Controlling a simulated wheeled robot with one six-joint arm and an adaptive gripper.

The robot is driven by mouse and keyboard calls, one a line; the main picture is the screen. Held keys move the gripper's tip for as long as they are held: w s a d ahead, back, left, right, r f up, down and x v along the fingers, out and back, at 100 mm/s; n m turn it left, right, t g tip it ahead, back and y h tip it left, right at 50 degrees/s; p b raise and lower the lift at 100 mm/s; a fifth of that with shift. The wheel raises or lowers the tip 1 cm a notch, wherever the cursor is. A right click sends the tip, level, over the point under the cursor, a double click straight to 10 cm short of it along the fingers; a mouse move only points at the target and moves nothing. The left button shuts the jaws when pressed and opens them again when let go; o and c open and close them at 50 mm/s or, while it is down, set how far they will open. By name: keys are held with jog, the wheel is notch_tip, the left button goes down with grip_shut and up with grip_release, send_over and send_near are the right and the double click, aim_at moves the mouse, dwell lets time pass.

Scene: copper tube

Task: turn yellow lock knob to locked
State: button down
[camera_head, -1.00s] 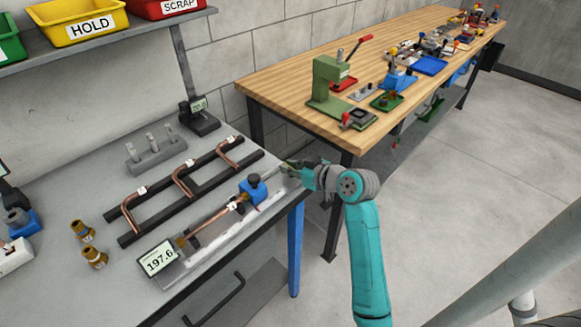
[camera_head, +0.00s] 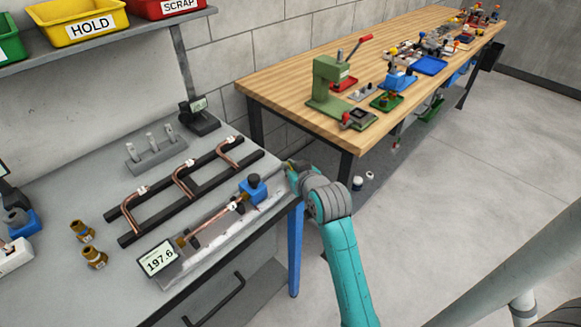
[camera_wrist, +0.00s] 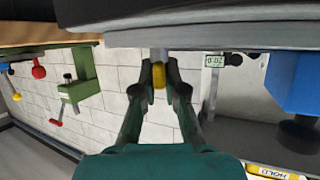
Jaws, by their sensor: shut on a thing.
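The yellow lock knob (camera_wrist: 159,75) is between my fingertips in the wrist view, at the end of a short grey shaft. My gripper (camera_wrist: 160,77) is shut on it, one finger on each side. In the head view my gripper (camera_head: 290,168) is at the right end of the measuring fixture (camera_head: 215,243), and the knob is hidden there. The fixture has a blue block (camera_head: 253,188) with a dark knob on top, and a copper tube (camera_head: 213,226) lies along it. Its display (camera_head: 159,258) reads 197.6. I cannot tell the lock's state.
A black rack (camera_head: 190,187) with bent copper tubes lies behind the fixture. Brass fittings (camera_head: 94,257) stand at the left on the grey bench. A wooden bench (camera_head: 300,75) with a green press (camera_head: 328,85) is beyond my arm. Open floor is at the right.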

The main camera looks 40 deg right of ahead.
jog(key=shift+m+g+h, duration=1.2)
jog(key=shift+m+h, duration=0.9)
jog(key=shift+h, duration=0.1)
jog(key=c, duration=1.2)
grip_release()
jog(key=shift+c, duration=0.2)
jog(key=shift+s+a, duration=0.1)
jog(key=v, duration=1.1)
jog(key=shift+a+r, duration=0.3)
jog(key=shift+s, duration=0.15)
